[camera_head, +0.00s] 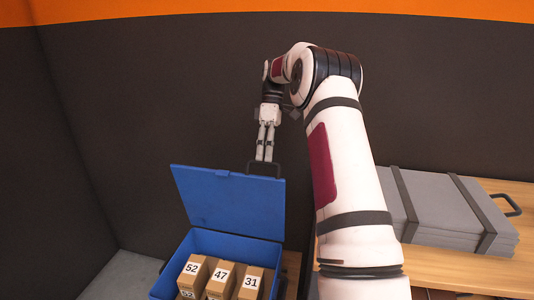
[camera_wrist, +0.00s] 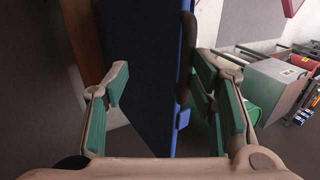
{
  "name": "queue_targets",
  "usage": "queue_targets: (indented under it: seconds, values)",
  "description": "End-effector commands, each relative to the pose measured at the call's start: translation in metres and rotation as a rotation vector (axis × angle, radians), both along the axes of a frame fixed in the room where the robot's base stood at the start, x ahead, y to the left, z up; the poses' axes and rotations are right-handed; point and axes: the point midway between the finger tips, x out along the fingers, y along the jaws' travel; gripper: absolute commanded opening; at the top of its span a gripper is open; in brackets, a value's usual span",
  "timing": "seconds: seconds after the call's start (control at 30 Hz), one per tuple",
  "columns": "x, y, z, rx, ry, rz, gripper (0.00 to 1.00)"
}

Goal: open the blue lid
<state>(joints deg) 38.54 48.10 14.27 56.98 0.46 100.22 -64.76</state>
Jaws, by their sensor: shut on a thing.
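The blue lid (camera_head: 232,202) stands raised and tilted back on its blue box (camera_head: 206,243), whose inside shows. A dark handle (camera_head: 279,168) sits at the lid's top edge. My gripper (camera_head: 264,157) is at the handle, pointing down, and is shut on it, though the exact contact is hard to make out. In the wrist view the lid (camera_wrist: 150,70) shows edge-on between the green-padded fingers of my gripper (camera_wrist: 165,95), with the dark handle (camera_wrist: 184,60) near the right finger.
Tan numbered blocks (camera_head: 219,284) stand in the box. A grey case with dark straps (camera_head: 440,208) lies on the wooden bench (camera_head: 510,260) at right. A dark wall (camera_head: 130,100) rises behind.

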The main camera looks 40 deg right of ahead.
Motion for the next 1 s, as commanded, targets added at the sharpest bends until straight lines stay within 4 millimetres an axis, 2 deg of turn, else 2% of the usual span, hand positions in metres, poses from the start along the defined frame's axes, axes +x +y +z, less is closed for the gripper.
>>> queue_targets:
  seconds: [0.07, 0.3, 0.5, 0.7, 1.0]
  values:
    - [-0.001, -0.003, 0.006, -0.007, 0.004, -0.003, 0.31]
    - [0.0, -0.001, 0.054, -0.004, -0.002, -0.002, 0.31]
    - [0.0, 0.0, 0.084, -0.002, -0.003, 0.0, 0.31]
    - [-0.001, 0.001, 0.095, -0.001, 0.0, -0.001, 0.31]
    - [-0.001, 0.001, 0.096, 0.0, -0.001, 0.0, 0.31]
